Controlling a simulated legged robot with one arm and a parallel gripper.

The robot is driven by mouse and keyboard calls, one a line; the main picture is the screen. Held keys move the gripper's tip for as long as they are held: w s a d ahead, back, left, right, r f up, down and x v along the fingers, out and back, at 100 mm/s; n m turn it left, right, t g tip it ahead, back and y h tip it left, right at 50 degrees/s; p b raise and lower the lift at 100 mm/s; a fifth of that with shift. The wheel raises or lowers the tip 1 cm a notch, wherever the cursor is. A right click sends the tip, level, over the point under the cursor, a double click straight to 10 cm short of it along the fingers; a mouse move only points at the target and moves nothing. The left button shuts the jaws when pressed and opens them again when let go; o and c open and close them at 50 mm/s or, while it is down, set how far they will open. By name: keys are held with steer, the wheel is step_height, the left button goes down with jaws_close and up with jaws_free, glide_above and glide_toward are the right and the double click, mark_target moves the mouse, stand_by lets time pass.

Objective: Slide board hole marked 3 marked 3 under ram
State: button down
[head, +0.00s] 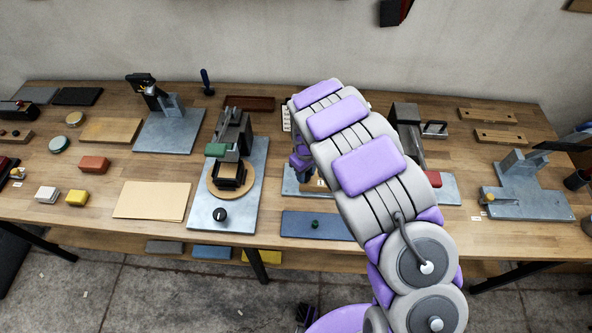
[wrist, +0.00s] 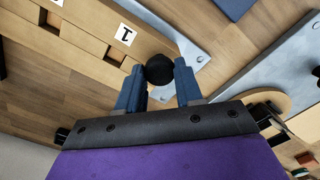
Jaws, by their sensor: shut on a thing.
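In the wrist view my gripper (wrist: 159,78) has its two blue fingers closed around a round black knob (wrist: 160,69). Beside the knob is a light wooden board (wrist: 150,42) with several square openings and a white label marked 1 (wrist: 124,35). A mark 3 is not visible, and I cannot tell whether the knob is fixed to the board. A grey metal plate (wrist: 197,57) shows past the board's end. In the head view my arm hides most of this station; part of its metal plate (head: 291,186) shows. I cannot make out the ram.
Left of my arm stands a grey plate (head: 252,190) with a dark fixture (head: 232,135) and a round wooden disc (head: 216,190). A blue mat (head: 310,228) lies in front. Right are a dark metal device (head: 405,118) and another grey plate (head: 530,200).

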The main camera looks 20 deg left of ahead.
steer(key=d, duration=0.3)
steer(key=w+d, duration=0.1)
steer(key=d, duration=0.2)
steer(key=w+d, duration=0.1)
steer(key=d, duration=0.2)
steer(key=shift+w+d+p, duration=0.1)
steer(key=shift+w+p, duration=0.1)
steer(key=shift+p, duration=0.15)
steer(key=c, duration=1)
jaws_free()
steer(key=shift+a, duration=0.25)
steer(key=shift+o, duration=1.3)
steer(key=shift+s+d, duration=0.1)
steer(key=shift+d, duration=0.05)
steer(key=shift+r, duration=0.1)
step_height(320, 180, up, 17)
steer(key=shift+p, duration=0.4)
steer(key=shift+r, duration=0.1)
